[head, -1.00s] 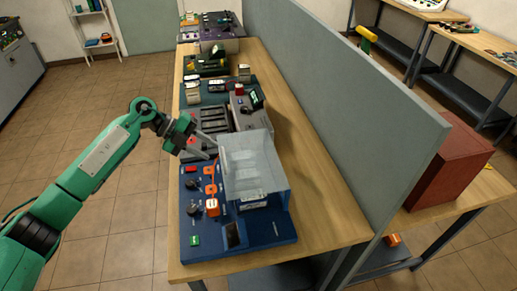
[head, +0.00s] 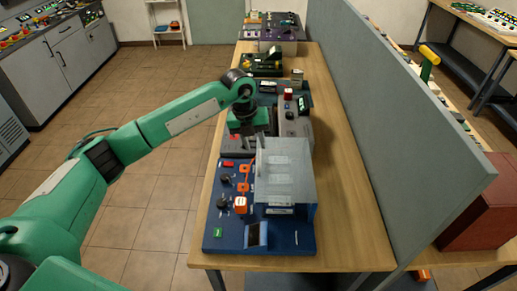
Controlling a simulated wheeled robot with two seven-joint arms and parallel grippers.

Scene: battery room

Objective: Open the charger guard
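The charger guard (head: 285,172) is a clear, box-like cover over the right part of a blue charger panel (head: 225,243). It looks lowered over the panel. My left gripper (head: 256,143) points down at the guard's far left corner, close to its far edge. I cannot tell whether it touches the guard. Its fingers are small and partly merge with the grey behind, so their opening is unclear. My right gripper is not in view.
The panel's left part carries black knobs, orange parts and an orange-white switch (head: 241,204). More devices stand farther along the wooden bench (head: 345,225). A tall grey divider (head: 400,120) runs along the right. The floor at left is clear.

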